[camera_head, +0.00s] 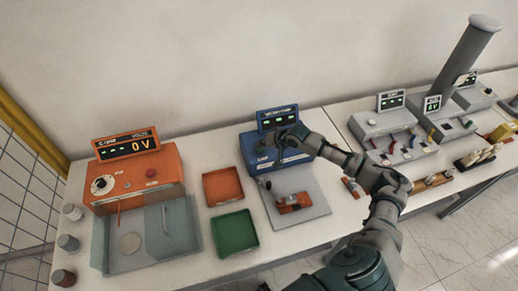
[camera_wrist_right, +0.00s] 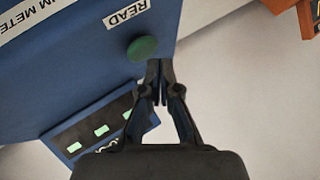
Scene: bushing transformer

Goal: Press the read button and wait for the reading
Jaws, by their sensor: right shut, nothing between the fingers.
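The blue meter (camera_head: 262,150) stands on the table at the wall, with a dark display (camera_head: 276,117) showing green marks on top. In the right wrist view its blue face (camera_wrist_right: 70,70) carries a READ label (camera_wrist_right: 127,13) and a round green button (camera_wrist_right: 142,48). My right gripper (camera_head: 280,150) is at the meter's front and hides part of it. In the right wrist view its fingertips (camera_wrist_right: 160,64) are shut and empty, just right of the green button; I cannot tell whether they touch it. The display (camera_wrist_right: 100,130) is partly hidden there. My left gripper is not in view.
An orange tester (camera_head: 135,178) reading 0 V stands at left behind a grey tray (camera_head: 115,262). An orange tray (camera_head: 222,186) and a green tray (camera_head: 235,233) lie between. A grey plate (camera_head: 315,205) with an orange part (camera_head: 294,203) lies before the meter. Grey instruments (camera_head: 390,125) stand right.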

